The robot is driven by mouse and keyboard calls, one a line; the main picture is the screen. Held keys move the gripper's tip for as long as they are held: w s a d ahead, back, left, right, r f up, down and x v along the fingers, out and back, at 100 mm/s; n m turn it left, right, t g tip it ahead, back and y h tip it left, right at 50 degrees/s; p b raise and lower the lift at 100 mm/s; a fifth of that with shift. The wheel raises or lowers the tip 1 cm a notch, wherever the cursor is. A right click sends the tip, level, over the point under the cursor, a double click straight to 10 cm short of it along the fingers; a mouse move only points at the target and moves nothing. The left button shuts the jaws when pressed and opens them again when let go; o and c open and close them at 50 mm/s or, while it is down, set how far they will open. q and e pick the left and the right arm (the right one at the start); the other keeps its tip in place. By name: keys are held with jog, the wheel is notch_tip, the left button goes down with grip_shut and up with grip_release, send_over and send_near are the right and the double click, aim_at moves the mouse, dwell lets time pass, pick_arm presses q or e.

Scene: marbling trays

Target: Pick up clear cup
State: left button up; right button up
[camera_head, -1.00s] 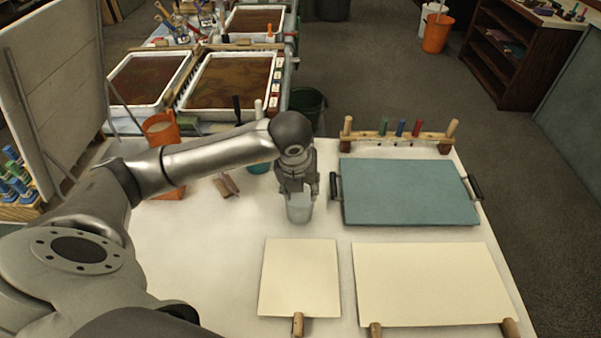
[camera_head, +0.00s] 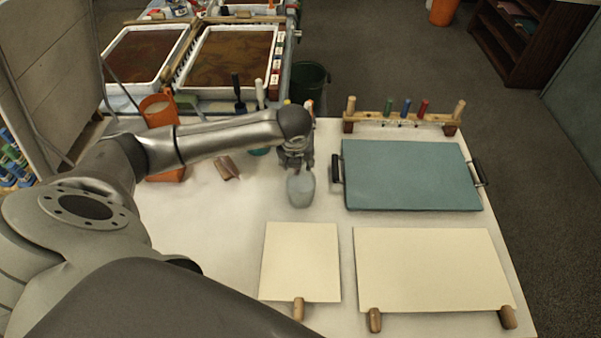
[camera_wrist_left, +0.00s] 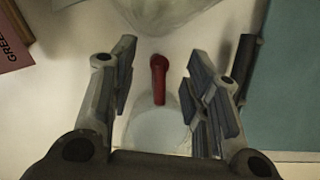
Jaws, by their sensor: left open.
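The clear cup (camera_head: 301,190) is pale and translucent and is on the white table, left of the blue-grey board. My left gripper (camera_head: 296,163) is at the cup's upper end in the head view, with its fingers apart. In the left wrist view the open fingers (camera_wrist_left: 160,85) lie on either side of a pale translucent rounded shape (camera_wrist_left: 157,132), which looks like the cup. I cannot tell whether a finger touches it. A red stick-like thing (camera_wrist_left: 158,78) shows just beyond it. My right gripper is not in view.
The blue-grey board (camera_head: 410,175) with black handles lies to the right. Cream sheets (camera_head: 300,262) (camera_head: 432,270) lie in front. A wooden rack (camera_head: 405,121) with coloured bottles stands behind the board. An orange container (camera_head: 160,110) stands left, behind my arm.

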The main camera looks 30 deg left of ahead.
pick_arm(q)
jog(key=shift+x, duration=0.9)
jog(key=shift+r, duration=0.1)
grip_shut()
